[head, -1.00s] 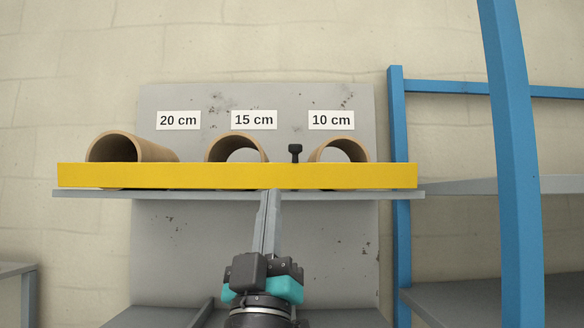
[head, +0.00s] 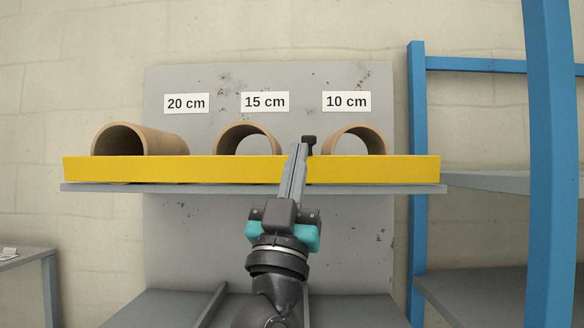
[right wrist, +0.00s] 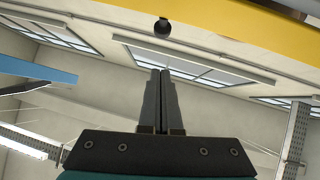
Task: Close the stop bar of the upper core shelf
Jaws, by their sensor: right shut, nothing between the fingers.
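The yellow stop bar (head: 140,170) runs level along the front of the upper core shelf (head: 120,188), and it also shows at the top of the right wrist view (right wrist: 270,28). A small black knob (head: 309,141) stands above the bar between the middle and right cores; a round black knob (right wrist: 162,26) shows in the right wrist view. My right gripper (head: 298,148) is shut and empty, its fingertips in front of the bar near the knob. In the head view I cannot tell if they touch. My left gripper is out of view.
Cardboard cores lie behind the bar under the labels 20 cm (head: 186,103), 15 cm (head: 265,102) and 10 cm (head: 346,102). A blue rack upright (head: 553,180) stands close on the right. A grey table (head: 28,258) is at lower left.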

